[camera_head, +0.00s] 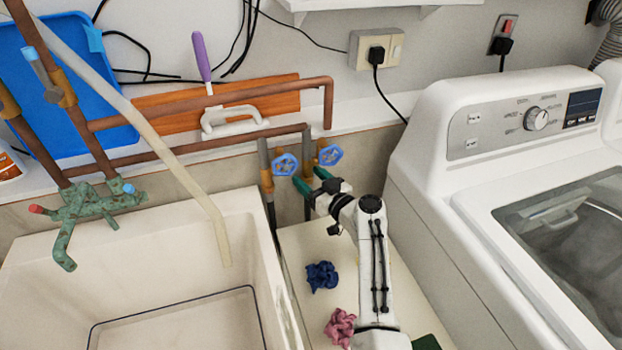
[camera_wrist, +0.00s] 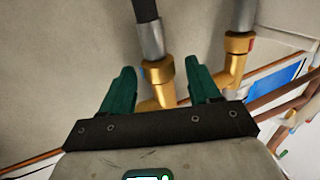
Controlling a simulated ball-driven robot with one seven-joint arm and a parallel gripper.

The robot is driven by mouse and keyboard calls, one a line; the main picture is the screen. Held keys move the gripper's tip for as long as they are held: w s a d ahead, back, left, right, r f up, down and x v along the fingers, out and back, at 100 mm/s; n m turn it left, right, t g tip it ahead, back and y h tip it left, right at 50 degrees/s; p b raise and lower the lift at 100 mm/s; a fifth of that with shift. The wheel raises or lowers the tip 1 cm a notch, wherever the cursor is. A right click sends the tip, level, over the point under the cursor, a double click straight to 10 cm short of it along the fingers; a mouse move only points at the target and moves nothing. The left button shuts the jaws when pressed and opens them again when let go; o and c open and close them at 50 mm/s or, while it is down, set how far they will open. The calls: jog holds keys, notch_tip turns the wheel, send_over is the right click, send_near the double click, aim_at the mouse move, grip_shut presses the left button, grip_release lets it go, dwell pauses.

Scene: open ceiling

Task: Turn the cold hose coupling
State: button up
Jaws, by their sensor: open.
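The brass coupling with a blue mark (camera_wrist: 159,70) shows between my gripper's two green fingers in the wrist view. A grey sleeve and black hose run up from it in that picture. My gripper (camera_wrist: 163,78) is open, with a gap visible on both sides of the coupling. A second brass coupling with a red mark (camera_wrist: 238,43) stands to the right, outside the fingers. In the head view, my gripper (camera_head: 312,179) is at the right-hand valve, below its blue handwheel (camera_head: 330,155); the fingers and wrist hide most of that coupling. The left-hand valve (camera_head: 266,179) is beside it.
A sink (camera_head: 270,240) with a green-patinated tap (camera_head: 90,207) stands left. A washing machine (camera_head: 430,215) stands close on the right. A blue cloth (camera_head: 321,276) and a pink cloth (camera_head: 340,327) lie below my arm. Copper pipes (camera_head: 215,110) run along the wall.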

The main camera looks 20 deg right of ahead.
jog(key=shift+c, duration=0.2)
jog(key=c, duration=1)
jog(key=shift+a+h, duration=0.1)
jog(key=shift+h, duration=0.2)
jog(key=shift+a+m+t+h, duration=0.2)
jog(key=shift+m+t+h, duration=0.2)
jog(key=shift+m+h, duration=0.7)
jog(key=m+h+p, duration=0.2)
jog(key=h, duration=0.1)
jog(key=h+p, duration=0.1)
jog(key=h, duration=0.1)
jog(key=shift+a+r+m+p, duration=0.25)
jog(key=shift+r+m+p, duration=0.05)
jog(key=shift+m+p, duration=0.1)
jog(key=shift+f+m+g+h+p, duration=0.2)
jog(key=shift+m+h+p, duration=0.45)
jog(key=shift+h, duration=0.4)
jog(key=shift+f+m+g+h+p, duration=0.15)
jog(key=shift+m+h+p, duration=0.3)
jog(key=shift+m+h, duration=0.45)
jog(key=shift+h, duration=0.35)
